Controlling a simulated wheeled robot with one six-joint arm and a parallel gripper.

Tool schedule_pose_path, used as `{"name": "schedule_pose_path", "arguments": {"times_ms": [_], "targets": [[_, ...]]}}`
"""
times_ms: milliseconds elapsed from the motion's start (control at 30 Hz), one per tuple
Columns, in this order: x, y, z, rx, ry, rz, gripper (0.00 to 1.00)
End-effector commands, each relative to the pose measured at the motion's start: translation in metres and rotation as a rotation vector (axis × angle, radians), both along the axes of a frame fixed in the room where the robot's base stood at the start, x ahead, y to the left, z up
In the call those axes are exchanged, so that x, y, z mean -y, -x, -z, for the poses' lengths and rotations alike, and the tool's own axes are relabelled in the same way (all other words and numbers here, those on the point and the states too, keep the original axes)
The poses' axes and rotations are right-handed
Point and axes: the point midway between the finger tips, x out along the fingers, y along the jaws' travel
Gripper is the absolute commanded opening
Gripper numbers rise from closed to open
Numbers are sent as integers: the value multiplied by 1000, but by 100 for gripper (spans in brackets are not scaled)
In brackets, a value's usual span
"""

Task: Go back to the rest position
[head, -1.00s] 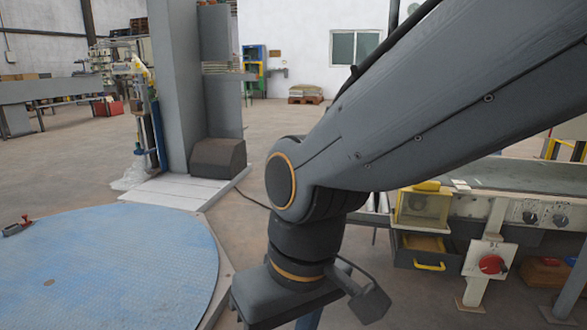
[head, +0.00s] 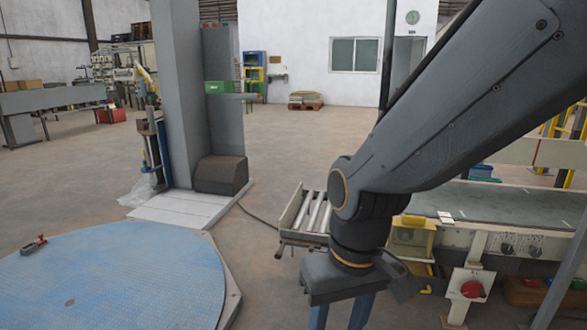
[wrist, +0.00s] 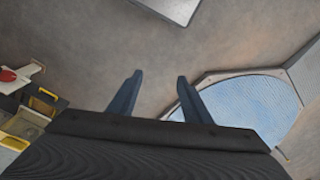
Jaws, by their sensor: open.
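My gripper (wrist: 155,82) shows in the wrist view with its two blue fingers apart and nothing between them. It points at the bare concrete floor. In the head view my gripper (head: 341,312) hangs at the end of my dark grey arm, its fingers partly cut off by the bottom edge. It is in front of the short roller conveyor and left of the machine with the red knob.
A blue round platform (head: 110,275) lies at the lower left; it also shows in the wrist view (wrist: 245,105). A roller conveyor (head: 312,212) and a bench with a red knob (head: 472,289) stand close to my arm. The floor (head: 290,150) behind is open.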

Motion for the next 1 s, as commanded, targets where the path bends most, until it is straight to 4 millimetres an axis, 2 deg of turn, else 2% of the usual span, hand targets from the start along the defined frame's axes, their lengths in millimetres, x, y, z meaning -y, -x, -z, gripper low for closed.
{"name": "schedule_pose_path", "arguments": {"times_ms": [33,367,700,833,1000], "targets": [[7,2,-18,-3,5,22,44],[52,5,-76,-13,33,139,44],[100,16,-134,-30,58,257,44],[114,20,-149,-34,62,291,44],[124,23,-158,-38,68,314,44]]}}
